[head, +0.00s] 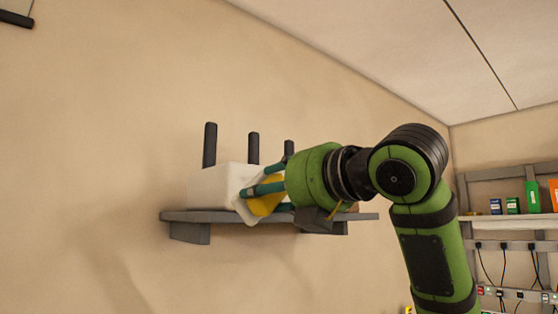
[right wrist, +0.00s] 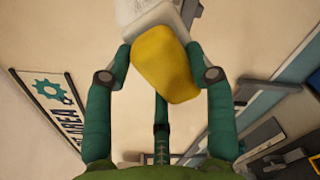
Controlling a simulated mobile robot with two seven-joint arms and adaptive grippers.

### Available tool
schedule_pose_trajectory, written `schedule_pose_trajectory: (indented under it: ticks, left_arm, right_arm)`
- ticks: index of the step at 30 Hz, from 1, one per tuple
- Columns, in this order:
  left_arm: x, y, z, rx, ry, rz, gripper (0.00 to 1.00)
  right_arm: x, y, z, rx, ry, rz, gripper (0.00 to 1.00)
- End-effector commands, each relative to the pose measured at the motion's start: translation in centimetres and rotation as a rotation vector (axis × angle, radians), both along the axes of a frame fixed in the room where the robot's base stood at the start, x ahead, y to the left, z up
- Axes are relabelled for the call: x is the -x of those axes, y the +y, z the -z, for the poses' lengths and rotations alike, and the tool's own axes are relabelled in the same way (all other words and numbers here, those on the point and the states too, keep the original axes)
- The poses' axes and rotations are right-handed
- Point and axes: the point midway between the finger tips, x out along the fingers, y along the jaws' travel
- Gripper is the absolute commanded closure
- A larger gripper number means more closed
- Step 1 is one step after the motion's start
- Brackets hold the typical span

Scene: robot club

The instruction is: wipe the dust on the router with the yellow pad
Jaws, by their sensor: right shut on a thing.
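The router (head: 207,186) is a white box with several dark upright antennas, standing on a dark grey wall shelf (head: 183,216) in the head view. My right gripper (head: 258,194) reaches in from the right, at the router's right side. Its teal fingers are shut on the yellow pad (head: 267,205). In the right wrist view the pad (right wrist: 165,68) sits between the fingertips, with a white part of the router (right wrist: 150,12) just beyond. I cannot tell whether pad and router touch. No dust can be made out. My left gripper is not in view.
A right-hand rack (head: 505,222) holds small boxes, a green item (head: 532,197) and hanging cables.

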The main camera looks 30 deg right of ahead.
Motion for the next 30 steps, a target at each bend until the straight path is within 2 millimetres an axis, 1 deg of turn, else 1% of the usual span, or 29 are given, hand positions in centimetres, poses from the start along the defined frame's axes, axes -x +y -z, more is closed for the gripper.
schedule_pose_trajectory:
  ticks: [1,3,6,11,21,25,30]
  left_arm:
    - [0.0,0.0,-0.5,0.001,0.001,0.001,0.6]
    - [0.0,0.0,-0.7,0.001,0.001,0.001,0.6]
    - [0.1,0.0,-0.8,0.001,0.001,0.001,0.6]
    - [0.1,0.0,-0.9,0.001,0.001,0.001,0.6]
    - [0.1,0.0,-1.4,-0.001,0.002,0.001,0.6]
    - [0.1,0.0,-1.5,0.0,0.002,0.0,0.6]
    - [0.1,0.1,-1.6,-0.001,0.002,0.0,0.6]
  right_arm:
    - [0.5,-0.2,-1.4,-0.004,-0.016,-0.002,0.71]
    - [0.9,-0.5,-2.2,-0.004,-0.029,-0.001,0.71]
    - [1.0,-0.6,-2.7,-0.006,-0.036,0.0,0.71]
    - [0.0,-0.5,-2.7,-0.006,-0.035,0.001,0.71]
    - [-3.5,0.0,-2.7,-0.006,-0.036,0.0,0.71]
    - [-4.3,0.1,-2.7,-0.006,-0.035,0.001,0.71]
    - [-4.8,0.2,-2.6,-0.006,-0.036,0.0,0.71]
